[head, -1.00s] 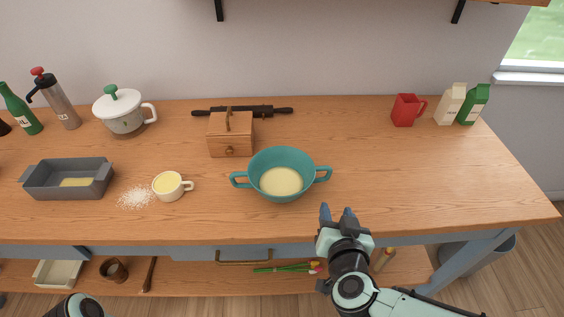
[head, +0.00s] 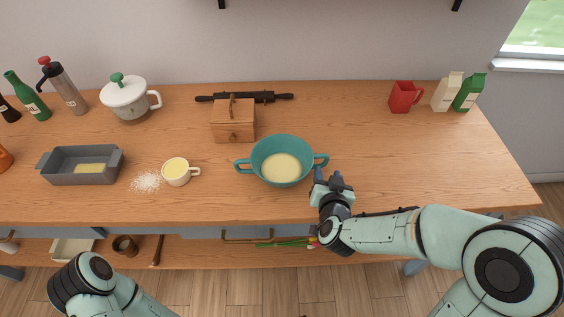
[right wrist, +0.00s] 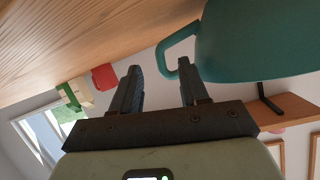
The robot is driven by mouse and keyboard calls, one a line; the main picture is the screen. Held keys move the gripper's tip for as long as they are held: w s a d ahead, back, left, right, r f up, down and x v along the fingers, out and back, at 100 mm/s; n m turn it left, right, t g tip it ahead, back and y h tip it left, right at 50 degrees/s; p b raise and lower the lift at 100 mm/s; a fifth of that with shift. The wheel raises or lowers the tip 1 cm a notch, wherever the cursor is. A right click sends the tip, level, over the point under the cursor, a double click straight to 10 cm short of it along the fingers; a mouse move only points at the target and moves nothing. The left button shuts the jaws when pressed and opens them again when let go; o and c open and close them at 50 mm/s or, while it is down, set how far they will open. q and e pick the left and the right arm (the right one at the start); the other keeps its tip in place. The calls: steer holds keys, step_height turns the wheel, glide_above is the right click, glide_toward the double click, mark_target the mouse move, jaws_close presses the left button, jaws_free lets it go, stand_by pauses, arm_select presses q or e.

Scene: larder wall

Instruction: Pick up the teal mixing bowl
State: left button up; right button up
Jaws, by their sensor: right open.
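The teal mixing bowl (head: 283,158) stands upright on the wooden worktop with pale yellow contents inside and a loop handle on each side. My right gripper (head: 328,174) is open close to the bowl's right handle. In the right wrist view the bowl (right wrist: 255,45) fills the top right, and its handle (right wrist: 172,50) reaches toward my open fingers (right wrist: 160,85). I cannot tell whether the handle lies between the fingers. My left arm shows at the lower left of the head view, but its fingers are out of view.
A wooden box (head: 233,122) and a rolling pin (head: 244,97) are behind the bowl. A cream cup (head: 176,172) and a grey baking tin (head: 50,175) are to its left.

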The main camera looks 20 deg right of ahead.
mark_target(327, 158)
steer(key=x, duration=0.4)
steer(key=shift+w+d, duration=0.15)
steer(key=shift+w, duration=0.2)
arm_select(q)
steer(key=shift+r, duration=0.1)
arm_select(e)
steer(key=shift+c, duration=0.2)
jaws_close()
steer(key=shift+r, duration=0.25)
